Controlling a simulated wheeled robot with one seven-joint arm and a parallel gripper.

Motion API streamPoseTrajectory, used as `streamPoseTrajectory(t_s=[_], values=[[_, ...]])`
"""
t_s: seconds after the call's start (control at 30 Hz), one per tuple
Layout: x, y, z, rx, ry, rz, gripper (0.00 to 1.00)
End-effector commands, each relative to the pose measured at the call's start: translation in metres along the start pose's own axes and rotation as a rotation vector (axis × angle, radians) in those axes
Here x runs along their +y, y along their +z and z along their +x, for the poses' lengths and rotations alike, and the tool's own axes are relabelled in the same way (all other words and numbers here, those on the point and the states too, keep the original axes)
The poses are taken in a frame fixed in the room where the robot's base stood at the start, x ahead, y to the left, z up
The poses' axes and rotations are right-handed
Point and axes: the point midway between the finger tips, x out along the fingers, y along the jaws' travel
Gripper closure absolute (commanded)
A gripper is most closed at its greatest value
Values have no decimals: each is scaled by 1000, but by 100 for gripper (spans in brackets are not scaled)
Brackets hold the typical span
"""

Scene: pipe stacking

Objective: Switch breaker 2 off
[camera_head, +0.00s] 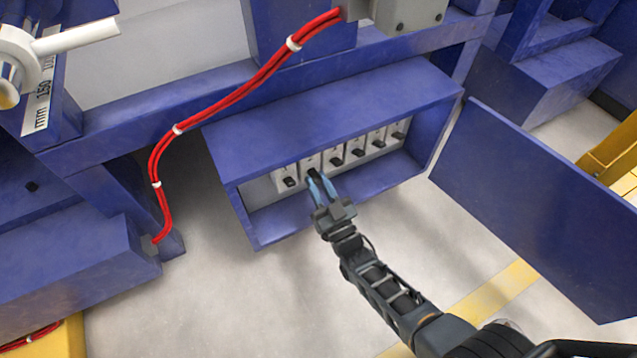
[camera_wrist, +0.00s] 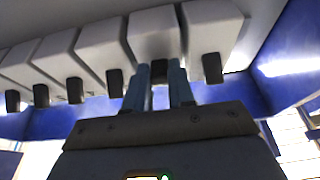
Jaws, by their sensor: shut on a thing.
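A row of white breakers with black levers sits inside the open blue box. My gripper (camera_head: 315,177) reaches into the box from the front at the second breaker from the left (camera_head: 309,160). Its blue fingers are shut on that breaker's black lever, one on each side. In the wrist view the row appears reversed, and this breaker (camera_wrist: 156,34) is second from the right. Its lever (camera_wrist: 160,71) shows between the fingers (camera_wrist: 160,88). The fingers partly hide the lever, and I cannot tell its on or off position. The number labels are too small to read.
The neighbouring levers, left (camera_head: 289,182) and right (camera_head: 336,160), stand close to the fingers. The blue box (camera_head: 330,118) has a top and side walls around the row. Its open door (camera_head: 540,205) stands to the right. Red cables (camera_head: 240,97) run at upper left.

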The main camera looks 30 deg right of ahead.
Motion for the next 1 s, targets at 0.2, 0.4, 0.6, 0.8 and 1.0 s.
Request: streamPoseTrajectory(t_s=[0.2,0.4,0.6,0.8,1.0], values=[[0,0,0,2,0,-1,100],[0,0,0,2,0,-1,76],[0,0,0,2,0,0,57],[0,0,0,2,0,0,51],[0,0,-8,-1,0,0,51]])
